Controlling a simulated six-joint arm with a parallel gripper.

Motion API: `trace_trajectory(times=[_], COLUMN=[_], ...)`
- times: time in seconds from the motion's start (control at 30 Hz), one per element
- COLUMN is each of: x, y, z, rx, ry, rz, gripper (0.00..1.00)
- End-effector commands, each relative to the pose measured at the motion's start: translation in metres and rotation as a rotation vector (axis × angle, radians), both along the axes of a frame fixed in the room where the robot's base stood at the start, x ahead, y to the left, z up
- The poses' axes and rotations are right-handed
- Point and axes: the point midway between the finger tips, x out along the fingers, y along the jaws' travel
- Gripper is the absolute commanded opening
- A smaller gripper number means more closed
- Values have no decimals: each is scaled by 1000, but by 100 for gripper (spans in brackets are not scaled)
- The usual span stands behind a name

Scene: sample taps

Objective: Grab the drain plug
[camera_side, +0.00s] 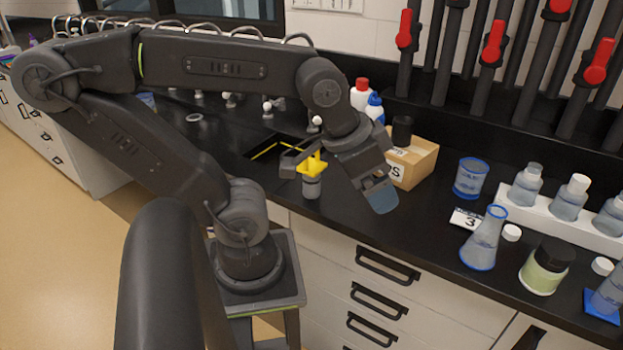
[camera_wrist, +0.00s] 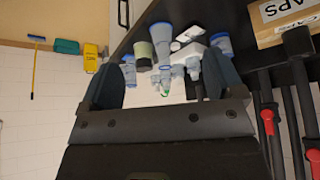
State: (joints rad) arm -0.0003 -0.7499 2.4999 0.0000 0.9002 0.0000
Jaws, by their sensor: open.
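I cannot tell for certain which thing is the drain plug. A yellow cross-shaped piece on a short grey cylinder (camera_side: 312,186) stands at the counter's front edge by the sink opening (camera_side: 268,150) and may be it. My gripper (camera_side: 380,195) is to the right of this piece, tilted down over the front part of the counter. In the wrist view my gripper (camera_wrist: 164,82) has its two blue-grey fingers wide apart with nothing held between them. The yellow piece does not show in the wrist view.
A cardboard box (camera_side: 418,163) stands behind my gripper. To the right are a blue-rimmed beaker (camera_side: 470,178), a flask (camera_side: 484,240), a dark-lidded jar (camera_side: 545,266) and a white rack (camera_side: 540,215) of bottles. Red-handled taps (camera_side: 493,42) line the wall.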

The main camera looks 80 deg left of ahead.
Motion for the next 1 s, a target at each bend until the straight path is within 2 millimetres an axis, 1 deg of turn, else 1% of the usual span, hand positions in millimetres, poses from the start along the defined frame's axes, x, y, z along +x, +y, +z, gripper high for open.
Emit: trace_trajectory(times=[0.07,0.17,0.27,0.3,0.37,0.4,0.47,0.5,0.6,0.63,0.7,0.8,0.9,1.0], x=[2,9,18,21,23,22,19,15,4,0,-6,-13,-16,-19], y=[4,22,56,73,101,119,146,162,197,205,220,231,236,237], z=[1,3,6,8,10,11,13,13,15,15,16,15,9,-6], rx=[4,19,36,42,47,46,42,37,19,15,3,-7,-10,-11], ry=[9,50,129,169,230,272,333,371,452,470,505,535,547,549], rz=[18,86,212,274,368,429,517,571,685,712,761,801,813,812], gripper=[87,87,87,87,87,87,87,87,87,87,87,87,87,87])
